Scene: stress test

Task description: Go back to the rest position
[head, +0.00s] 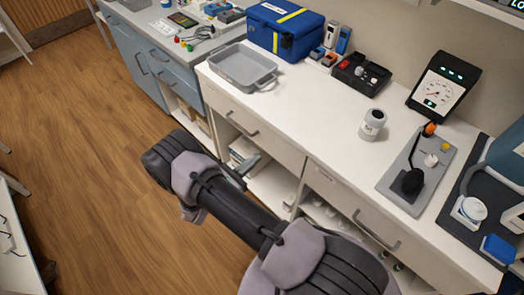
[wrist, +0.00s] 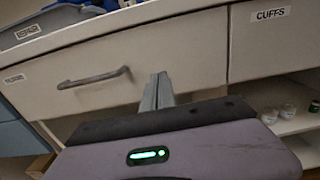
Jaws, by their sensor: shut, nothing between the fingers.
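My gripper (wrist: 158,92) is shut and empty in the wrist view. Its fingers point at the white front of a drawer with a grey handle (wrist: 94,78); I cannot tell how close they are. In the head view my arm reaches out in front of the counter, over the wooden floor. The gripper (head: 243,170) shows there only partly, beside the open shelf below the counter top.
The white counter (head: 318,108) holds a grey tray (head: 243,66), a blue case (head: 285,30), a white jar (head: 372,124), a gauge (head: 441,85) and a grey board with a black lever (head: 416,168). Drawers and open shelves lie below. The wooden floor (head: 90,140) at left is clear.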

